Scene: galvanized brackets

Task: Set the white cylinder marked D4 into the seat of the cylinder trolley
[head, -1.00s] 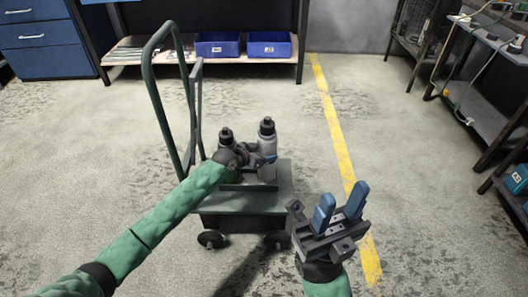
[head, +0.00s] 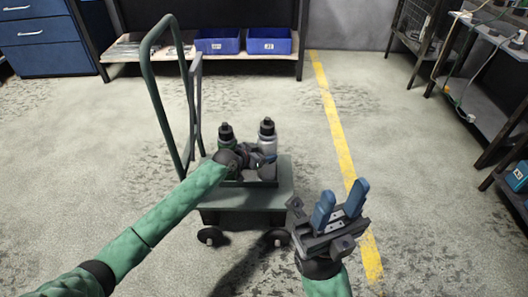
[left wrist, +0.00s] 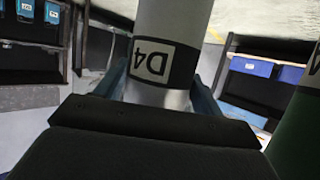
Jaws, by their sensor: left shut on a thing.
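The white cylinder marked D4 (head: 268,146) has a black cap and stands upright over the cylinder trolley (head: 285,185). My left gripper (head: 266,160) is shut on it. In the left wrist view the D4 cylinder (left wrist: 172,30) runs between the two fingers, with its label facing the camera. The dark holder (head: 262,183) on the trolley deck is partly hidden by my arm. The cylinder's foot and the seat are hidden, so I cannot tell whether they touch. My right gripper (head: 340,204) is open and empty, in front of the trolley to the right.
A green cylinder (head: 226,142) with a black cap stands on the trolley, left of D4; its side also shows in the left wrist view (left wrist: 302,130). The trolley's tall handle (head: 160,100) rises at left. Floor is clear beside the yellow line (head: 340,140).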

